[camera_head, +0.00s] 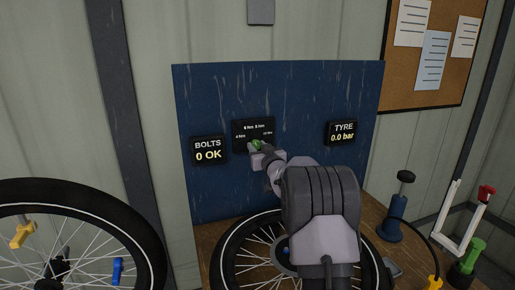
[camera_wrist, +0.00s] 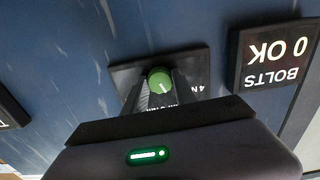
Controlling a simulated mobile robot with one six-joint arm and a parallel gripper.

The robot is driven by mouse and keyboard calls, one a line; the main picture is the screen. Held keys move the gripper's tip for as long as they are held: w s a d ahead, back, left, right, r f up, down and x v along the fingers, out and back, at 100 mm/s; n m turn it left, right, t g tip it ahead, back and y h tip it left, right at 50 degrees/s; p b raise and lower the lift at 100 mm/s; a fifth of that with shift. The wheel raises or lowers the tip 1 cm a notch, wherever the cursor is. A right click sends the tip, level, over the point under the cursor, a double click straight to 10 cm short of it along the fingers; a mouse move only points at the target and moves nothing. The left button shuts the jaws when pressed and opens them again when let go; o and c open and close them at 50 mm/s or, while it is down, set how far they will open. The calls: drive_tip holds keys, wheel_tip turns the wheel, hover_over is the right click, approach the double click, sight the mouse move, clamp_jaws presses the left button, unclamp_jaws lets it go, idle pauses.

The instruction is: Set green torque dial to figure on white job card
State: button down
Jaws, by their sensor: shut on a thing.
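The green torque dial (camera_head: 257,145) sits on a small black panel (camera_head: 240,135) with tiny white figures, on the blue board. In the wrist view the dial (camera_wrist: 160,80) shows a white pointer line, and the black panel (camera_wrist: 128,75) is partly hidden behind my fingers. My gripper (camera_head: 260,150) is shut on the dial, one finger on each side; it also shows in the wrist view (camera_wrist: 161,90). Figures such as "4 Nm" and "6 Nm" are small, and others are unclear. I cannot tell a job card with a readable figure; white papers (camera_head: 412,22) hang on the corkboard.
The BOLTS display (camera_head: 208,150) reads "0 OK", left of the dial panel. The TYRE display (camera_head: 341,132) reads "0.0 bar" on the right. A wheel (camera_head: 222,262) lies below the board. A blue pump-like tool (camera_head: 391,229) and a green-handled tool (camera_head: 469,256) stand at the right.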

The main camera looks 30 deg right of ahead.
drive_tip(key=c, duration=1)
unclamp_jaws()
drive_tip(key=shift+s, duration=0.1)
drive_tip(key=v, duration=1.7)
drive_tip(key=shift+s+p, duration=0.15)
drive_tip(key=shift+p, duration=0.25)
drive_tip(key=shift+a, duration=0.1)
